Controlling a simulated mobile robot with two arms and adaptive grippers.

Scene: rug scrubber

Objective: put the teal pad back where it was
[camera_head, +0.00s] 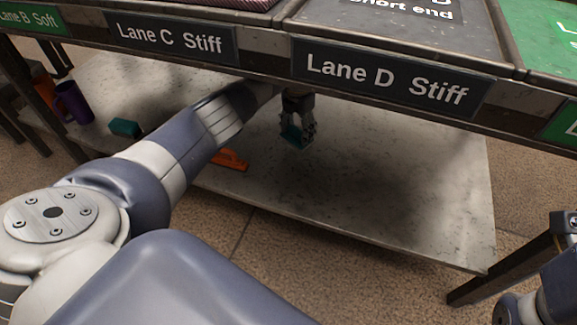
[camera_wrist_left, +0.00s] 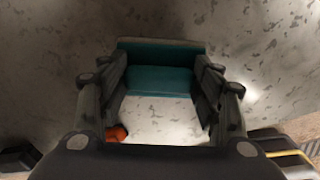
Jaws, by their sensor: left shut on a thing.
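My left gripper (camera_head: 297,138) reaches in under the bench edge, over the grey speckled lower shelf (camera_head: 400,190). It is shut on a teal pad (camera_head: 292,133), which also shows between the fingertips in the left wrist view (camera_wrist_left: 160,80). The pad's lower edge is close to the shelf; I cannot tell if they touch. A second teal block (camera_head: 125,127) lies on the shelf farther left, apart from the gripper. My right gripper is not in view; only part of my right arm shows at the lower right.
An orange tool (camera_head: 232,160) lies on the shelf, partly behind my left arm. A purple mug (camera_head: 74,103) and another orange item (camera_head: 44,90) stand at the far left. The bench edge with the Lane C sign (camera_head: 170,38) and Lane D sign (camera_head: 390,80) hangs above. The shelf's right part is clear.

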